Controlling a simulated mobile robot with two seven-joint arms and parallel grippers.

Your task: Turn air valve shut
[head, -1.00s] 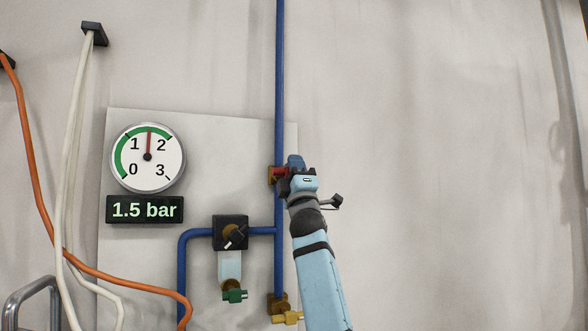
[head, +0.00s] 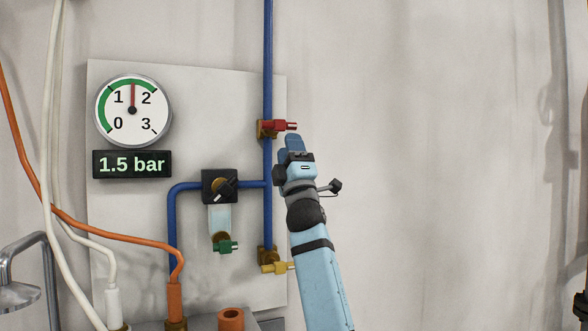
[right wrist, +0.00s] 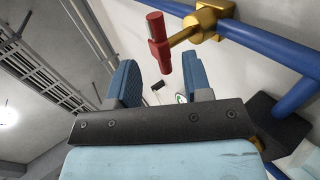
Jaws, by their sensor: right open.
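The red valve handle (head: 280,126) is on a brass valve body (head: 265,130) on the vertical blue pipe (head: 267,60). It points right, across the pipe. My right gripper (head: 294,145) is just below and right of the handle, open and empty. In the right wrist view the red handle (right wrist: 158,45) is beyond the open fingers (right wrist: 160,76), with its near end close to the gap between them; no contact shows. The round gauge (head: 132,110) has its needle midway between 1 and 2, and the display (head: 132,164) reads 1.5 bar. My left gripper is out of view.
Orange (head: 100,228) and white hoses (head: 55,120) hang at the left. The wall at right is clear.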

